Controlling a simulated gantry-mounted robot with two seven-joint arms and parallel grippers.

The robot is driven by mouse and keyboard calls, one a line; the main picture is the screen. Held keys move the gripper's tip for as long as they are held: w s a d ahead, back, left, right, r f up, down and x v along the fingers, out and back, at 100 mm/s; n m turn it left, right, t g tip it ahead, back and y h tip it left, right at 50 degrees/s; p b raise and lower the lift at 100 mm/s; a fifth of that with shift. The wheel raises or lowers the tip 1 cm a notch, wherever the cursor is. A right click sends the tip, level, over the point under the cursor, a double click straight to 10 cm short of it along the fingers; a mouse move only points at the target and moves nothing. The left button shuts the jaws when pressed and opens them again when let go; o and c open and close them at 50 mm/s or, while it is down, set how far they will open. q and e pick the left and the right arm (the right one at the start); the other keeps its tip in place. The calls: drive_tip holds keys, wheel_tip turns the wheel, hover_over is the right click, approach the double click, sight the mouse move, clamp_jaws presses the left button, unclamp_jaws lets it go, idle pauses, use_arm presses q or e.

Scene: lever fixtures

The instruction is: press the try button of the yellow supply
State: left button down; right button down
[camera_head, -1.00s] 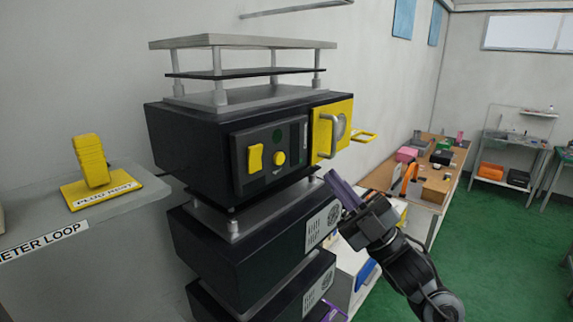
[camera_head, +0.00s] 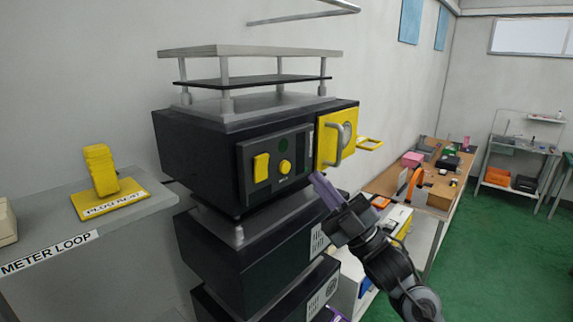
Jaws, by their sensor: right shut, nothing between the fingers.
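The yellow supply is a black box (camera_head: 190,150) with a dark front panel, at the top of a stack. Its panel carries a yellow rocker (camera_head: 261,167), a round yellow button (camera_head: 285,167) and a dark green disc (camera_head: 283,144). A yellow door plate with a grey handle (camera_head: 336,140) is at the right of the front. My right gripper (camera_head: 318,180) is shut and empty. Its purple fingers point up and left, just below and right of the round button, and appear apart from it. My left gripper is not in view.
More black boxes (camera_head: 240,255) stand below the supply. A yellow plug on a "PLUG REST" base (camera_head: 105,185) sits on the grey shelf at left. A cluttered wooden bench (camera_head: 440,195) stands behind at right. Green floor (camera_head: 490,260) is open at right.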

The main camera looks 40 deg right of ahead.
sight(285, 167)
drive_tip(key=w, duration=0.2)
drive_tip(key=w+a, duration=0.1)
drive_tip(key=w, duration=0.1)
idle(0.8)
idle(0.8)
idle(0.6)
drive_tip(key=shift+w, duration=0.15)
drive_tip(key=shift+w+a, duration=0.1)
drive_tip(key=shift+w, duration=0.2)
idle(0.4)
